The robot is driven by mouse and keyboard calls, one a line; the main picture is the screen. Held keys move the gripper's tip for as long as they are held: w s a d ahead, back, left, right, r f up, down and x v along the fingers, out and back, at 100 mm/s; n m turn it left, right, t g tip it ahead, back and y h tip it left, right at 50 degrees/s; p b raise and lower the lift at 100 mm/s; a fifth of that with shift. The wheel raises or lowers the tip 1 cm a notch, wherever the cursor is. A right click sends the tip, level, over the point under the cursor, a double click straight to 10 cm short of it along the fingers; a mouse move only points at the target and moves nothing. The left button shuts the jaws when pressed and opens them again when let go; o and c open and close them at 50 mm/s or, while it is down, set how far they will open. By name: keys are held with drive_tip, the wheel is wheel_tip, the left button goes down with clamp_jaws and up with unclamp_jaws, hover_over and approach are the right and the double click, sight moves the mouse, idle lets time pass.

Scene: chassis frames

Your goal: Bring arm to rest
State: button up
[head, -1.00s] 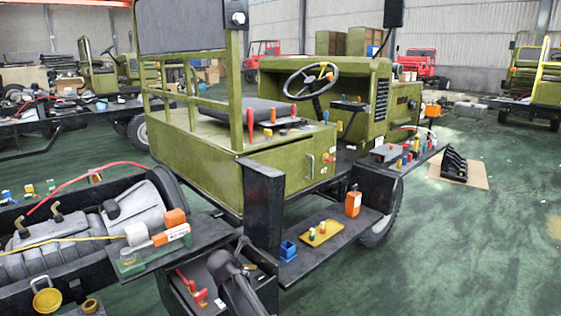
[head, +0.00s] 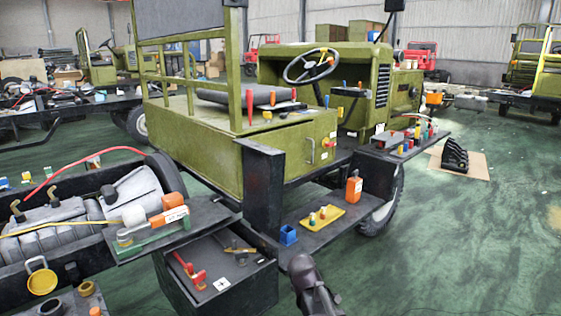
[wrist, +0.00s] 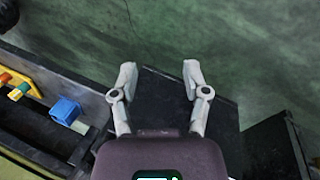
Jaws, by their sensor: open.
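My arm shows at the bottom of the head view as a dark grey link (head: 315,287), in front of the green vehicle's side step. My gripper (wrist: 158,76) is in the wrist view, with its two pale fingers spread apart and nothing between them. Beneath the fingers are a dark flat surface (wrist: 166,108) and the green floor (wrist: 235,40). I cannot make out the fingertips in the head view.
A dark open box (head: 215,280) with a red tool stands left of my arm. Green floor at right (head: 460,240) is clear.

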drive_tip(key=s+d+f+m+g+y+b, duration=0.2)
drive_tip(key=s+d+f+m+g+b, duration=0.15)
drive_tip(key=s+d+m, duration=0.7)
wheel_tip(320, 180, up, 30)
drive_tip(key=a+m+p, duration=0.2)
drive_tip(key=p, duration=2.9)
drive_tip(key=shift+s+t, duration=0.25)
drive_tip(key=shift+t, duration=0.1)
drive_tip(key=shift+d+f, duration=0.1)
drive_tip(key=shift+f, duration=0.05)
